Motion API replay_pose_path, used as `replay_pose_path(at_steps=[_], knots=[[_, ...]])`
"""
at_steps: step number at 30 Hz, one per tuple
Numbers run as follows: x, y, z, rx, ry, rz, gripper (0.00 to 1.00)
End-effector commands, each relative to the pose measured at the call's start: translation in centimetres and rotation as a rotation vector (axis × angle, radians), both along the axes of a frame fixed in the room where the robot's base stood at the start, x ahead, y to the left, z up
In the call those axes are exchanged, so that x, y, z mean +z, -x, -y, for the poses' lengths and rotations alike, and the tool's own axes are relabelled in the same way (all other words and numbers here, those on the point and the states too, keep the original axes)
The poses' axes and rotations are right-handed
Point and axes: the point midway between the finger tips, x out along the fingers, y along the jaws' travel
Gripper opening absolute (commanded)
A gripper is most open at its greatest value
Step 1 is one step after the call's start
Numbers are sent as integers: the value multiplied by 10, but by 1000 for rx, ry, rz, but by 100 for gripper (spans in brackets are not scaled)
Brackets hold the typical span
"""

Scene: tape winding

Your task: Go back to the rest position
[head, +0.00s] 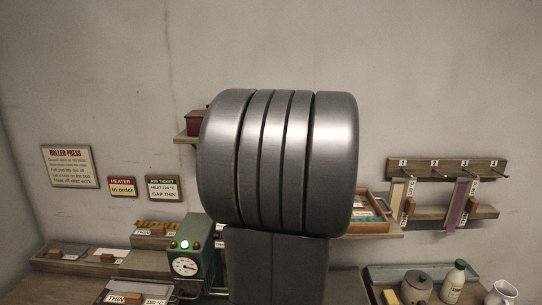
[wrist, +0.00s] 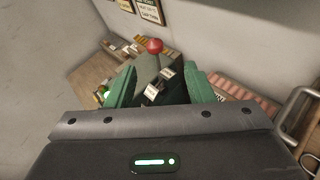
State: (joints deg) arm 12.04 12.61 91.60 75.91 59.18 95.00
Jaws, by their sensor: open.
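My gripper (wrist: 162,84) shows in the wrist view with its two green fingers apart and nothing between them that I can see held. Beyond the fingers is the green press (wrist: 150,68) with a red knob (wrist: 155,45) on top and small pale tags. In the head view the green press (head: 195,250) stands at lower left of centre, with a lit green lamp (head: 184,244) and a round dial (head: 186,266). My own grey arm fills the middle of the head view and hides what is behind it. My gripper is not visible there.
Signs (head: 70,167) hang on the back wall. A numbered peg rack (head: 447,168) at right carries hanging strips. A tray (head: 380,276) below it holds a lidded pot (head: 416,287) and a bottle (head: 453,281); a white jug (head: 500,294) stands to the right. The upper wall is bare.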

Motion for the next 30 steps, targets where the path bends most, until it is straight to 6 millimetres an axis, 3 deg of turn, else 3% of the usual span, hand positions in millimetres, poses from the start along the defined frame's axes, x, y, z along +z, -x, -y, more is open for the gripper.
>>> replay_pose_path(at_steps=[2,24,30], knots=[[3,8,11,-4,1,2,48],[-42,-78,-96,6,-1,-4,48],[-42,-64,-93,4,1,78,48]])
